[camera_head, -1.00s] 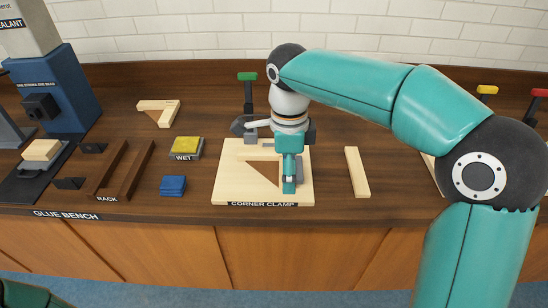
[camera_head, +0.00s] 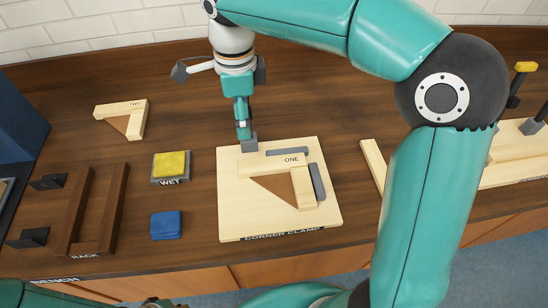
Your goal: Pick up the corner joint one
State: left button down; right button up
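Corner joint one (camera_head: 302,187) is a pale wooden L with a brown triangular gusset (camera_head: 275,188), labelled ONE. It lies flat on the square corner clamp board (camera_head: 235,222), inside the grey fences (camera_head: 317,181) along its back and right sides. My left gripper is out of view; only parts of my arms show at the bottom.
Corner joint two (camera_head: 136,124) lies at the back left. A yellow sponge on the WET tray (camera_head: 170,180), a blue block (camera_head: 166,225) and a brown rack (camera_head: 110,209) are to the left. A loose wooden strip (camera_head: 373,164) and a clamp with a yellow handle (camera_head: 525,68) are right.

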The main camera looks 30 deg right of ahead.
send_over(252, 165)
jog(key=f, duration=1.1)
jog(key=shift+w+a, duration=0.3)
jog(key=f, duration=0.1)
jog(key=f+p, duration=0.1)
jog(key=f, duration=0.2)
jog(key=shift+s+d+f+p, duration=0.3)
jog(key=shift+f+p, duration=0.1)
jog(key=shift+f, duration=0.45)
jog(key=shift+c, duration=0.2)
grip_shut()
jog(key=shift+r, duration=0.1)
